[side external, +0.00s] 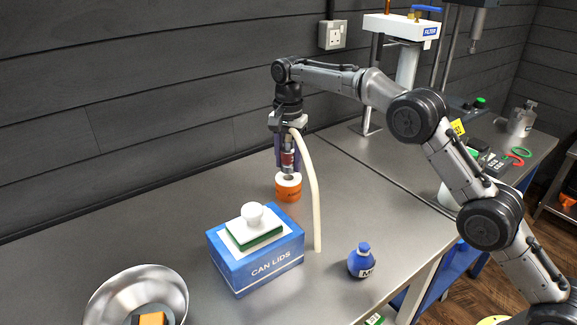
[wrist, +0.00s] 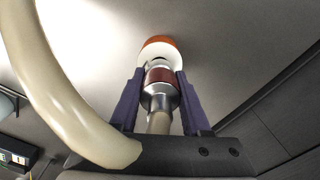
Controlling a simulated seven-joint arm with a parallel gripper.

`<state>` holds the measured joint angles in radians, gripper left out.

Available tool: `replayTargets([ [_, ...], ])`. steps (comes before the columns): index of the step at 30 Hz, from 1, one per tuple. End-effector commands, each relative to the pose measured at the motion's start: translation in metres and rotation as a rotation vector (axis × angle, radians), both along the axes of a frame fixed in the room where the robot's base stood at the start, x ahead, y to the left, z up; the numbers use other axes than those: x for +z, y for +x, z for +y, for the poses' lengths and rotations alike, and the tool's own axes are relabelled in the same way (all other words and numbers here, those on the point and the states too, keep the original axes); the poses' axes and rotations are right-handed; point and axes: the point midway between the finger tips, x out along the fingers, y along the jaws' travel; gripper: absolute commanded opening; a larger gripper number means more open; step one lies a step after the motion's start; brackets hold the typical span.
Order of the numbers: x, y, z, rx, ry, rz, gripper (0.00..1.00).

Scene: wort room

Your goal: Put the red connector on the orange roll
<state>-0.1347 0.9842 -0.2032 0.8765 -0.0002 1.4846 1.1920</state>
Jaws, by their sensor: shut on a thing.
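My gripper (side external: 287,157) points down and is shut on the red connector (side external: 287,160), a metal fitting with a red band. A pale hose (side external: 311,195) hangs beside it and arcs down to the table. The orange roll (side external: 288,188), with a white top, stands on the steel table right below the connector. In the wrist view the connector (wrist: 160,88) sits between the two purple fingers, with the orange roll (wrist: 160,42) just beyond its tip. I cannot tell whether the tip touches the roll.
A blue CAN LIDS box (side external: 262,262) with a green-and-white scrubber (side external: 254,228) on top stands in front of the roll. A blue bottle (side external: 361,261) is to the right, a metal bowl (side external: 172,287) at front left. The table left of the roll is clear.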

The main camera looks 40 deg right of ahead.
Motion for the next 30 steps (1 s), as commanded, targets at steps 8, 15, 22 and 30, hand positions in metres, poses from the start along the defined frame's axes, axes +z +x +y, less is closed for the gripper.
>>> replayTargets([
  [8,-0.019,0.000,0.000,0.000,0.001,-0.003,0.00],
  [15,-0.022,0.000,0.000,0.000,0.000,-0.002,0.00],
  [22,-0.023,-0.001,0.000,0.000,0.000,-0.001,0.77],
  [30,-0.022,-0.001,0.000,0.000,0.000,-0.001,0.77],
])
